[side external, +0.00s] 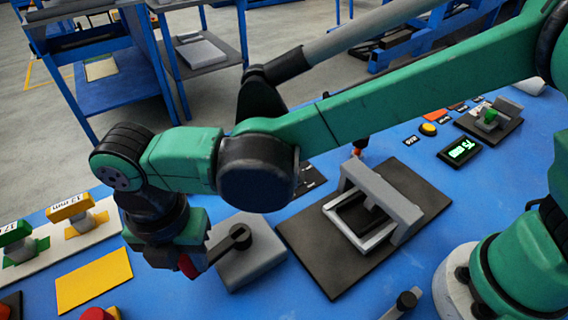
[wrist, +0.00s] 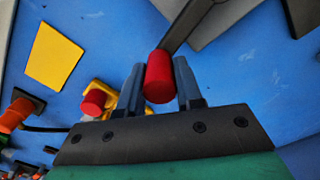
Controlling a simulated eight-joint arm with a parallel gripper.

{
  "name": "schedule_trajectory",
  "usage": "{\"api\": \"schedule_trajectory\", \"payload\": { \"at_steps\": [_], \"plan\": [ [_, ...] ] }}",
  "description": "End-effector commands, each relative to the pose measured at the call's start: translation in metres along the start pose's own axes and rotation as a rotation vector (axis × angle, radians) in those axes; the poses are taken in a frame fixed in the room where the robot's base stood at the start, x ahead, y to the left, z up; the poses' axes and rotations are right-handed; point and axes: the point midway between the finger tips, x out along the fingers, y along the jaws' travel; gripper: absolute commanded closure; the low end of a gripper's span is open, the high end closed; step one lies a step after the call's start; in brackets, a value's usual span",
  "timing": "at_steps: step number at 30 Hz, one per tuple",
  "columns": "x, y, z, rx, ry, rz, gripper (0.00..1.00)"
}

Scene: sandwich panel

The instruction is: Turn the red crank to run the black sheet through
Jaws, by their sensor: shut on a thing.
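The red crank handle (wrist: 159,78) is a short cylinder between the two fingers of my gripper (wrist: 158,88) in the wrist view. My gripper is shut on it. A dark crank arm (wrist: 188,24) runs from the handle to the upper right. In the side view a sliver of the red handle (side external: 187,266) shows at my gripper (side external: 190,262), and the crank arm leads to a round hub on a grey block (side external: 255,262). I cannot pick out the black sheet for certain.
A grey arched fixture (side external: 385,200) stands on a dark plate (side external: 310,258) right of the crank. A yellow card (side external: 94,281) lies to the left. A red button on a yellow base (wrist: 93,102) is close by my gripper. Gauge blocks (side external: 72,212) stand at the far left.

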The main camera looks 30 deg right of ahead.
Motion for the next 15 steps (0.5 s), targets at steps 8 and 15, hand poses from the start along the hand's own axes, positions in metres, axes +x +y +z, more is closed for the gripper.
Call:
{"api": "schedule_trajectory", "payload": {
  "at_steps": [8, 15],
  "plan": [
    [-0.001, -0.017, -0.013, -0.262, 0.002, 0.000, 1.00],
    [-0.001, -0.033, -0.020, -0.489, 0.002, 0.000, 1.00]
  ]
}}
